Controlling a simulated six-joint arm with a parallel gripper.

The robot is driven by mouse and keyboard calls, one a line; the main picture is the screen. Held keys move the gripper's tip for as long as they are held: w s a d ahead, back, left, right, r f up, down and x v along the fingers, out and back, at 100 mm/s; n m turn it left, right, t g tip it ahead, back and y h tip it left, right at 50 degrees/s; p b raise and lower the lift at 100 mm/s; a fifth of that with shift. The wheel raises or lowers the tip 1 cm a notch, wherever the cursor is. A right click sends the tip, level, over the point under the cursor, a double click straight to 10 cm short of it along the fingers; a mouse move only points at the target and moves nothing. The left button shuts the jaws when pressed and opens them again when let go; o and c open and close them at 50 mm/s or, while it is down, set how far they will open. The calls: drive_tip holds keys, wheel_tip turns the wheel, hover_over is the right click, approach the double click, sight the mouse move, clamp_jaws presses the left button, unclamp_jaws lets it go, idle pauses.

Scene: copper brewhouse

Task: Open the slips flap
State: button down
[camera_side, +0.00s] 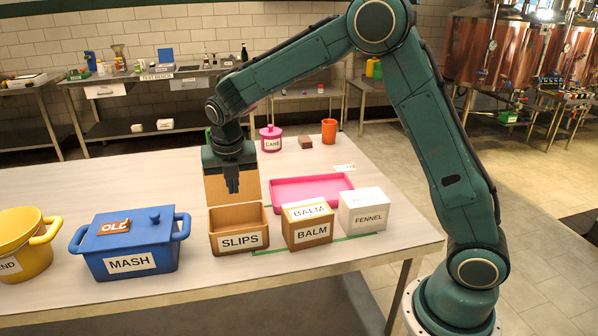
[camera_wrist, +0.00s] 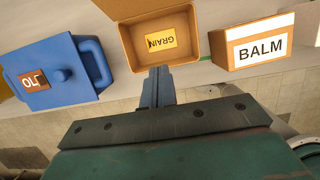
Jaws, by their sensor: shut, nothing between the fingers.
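The brown slips box (camera_side: 238,241) stands on the table with its label facing the side camera. Its flap (camera_side: 250,187) stands up, roughly upright, at the far edge, and the top of the box is open. In the wrist view I see into the slips box (camera_wrist: 128,42), where a yellow card (camera_wrist: 161,41) marked GRAIN lies on the floor. My gripper (camera_side: 232,190) is shut and empty, above the box and in front of the flap in the side view. Its shut fingers (camera_wrist: 158,74) show at the box's near edge in the wrist view; contact cannot be told.
A blue MASH pot (camera_side: 128,246) with a lid and an OLD tag stands left of the box. The BALM box (camera_side: 307,226) and white FENNEL box (camera_side: 363,211) stand close on the right. A pink tray (camera_side: 312,190) lies behind them.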

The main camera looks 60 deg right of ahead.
drive_tip(key=shift+s+a+f+t+h, duration=1.1)
drive_tip(key=shift+s+a+f+t, duration=0.1)
drive_tip(key=shift+f, duration=0.4)
drive_tip(key=t+h, duration=0.4)
approach(240, 238)
drive_tip(key=shift+w+d, duration=1.45)
drive_tip(key=shift+w, duration=0.05)
drive_tip(key=shift+f+t+h, duration=0.7)
drive_tip(key=shift+f+t, duration=0.1)
drive_tip(key=shift+f, duration=0.85)
wheel_tip(240, 238, down, 3)
drive_tip(key=shift+f, duration=0.25)
drive_tip(key=shift+s+a, duration=0.25)
drive_tip(key=shift+a, duration=0.1)
drive_tip(key=shift+v, duration=2.8)
